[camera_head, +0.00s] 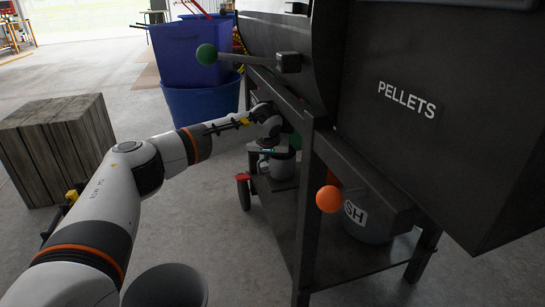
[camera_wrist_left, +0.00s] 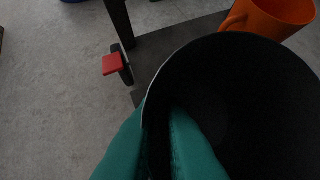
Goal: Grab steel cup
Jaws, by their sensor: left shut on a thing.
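The steel cup (camera_head: 284,165) is a grey metal cup at the left end of the dark metal cart's low shelf in the head view. In the left wrist view its round, dark inside (camera_wrist_left: 245,105) fills much of the right side. My left gripper (camera_head: 267,152) reaches down to it from above. Its teal fingers (camera_wrist_left: 160,115) are shut on the cup's near wall, one on each side of the rim. The cup's base is hidden, so I cannot tell whether it touches the shelf. My right gripper is not in view.
An orange cup (camera_wrist_left: 272,14) stands close beside the steel cup. The cart's dark post (camera_head: 306,205) and orange knob (camera_head: 328,199) are to the right. A red caster lever (camera_head: 242,177) sticks out at left. A wooden crate (camera_head: 55,145) stands on open floor.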

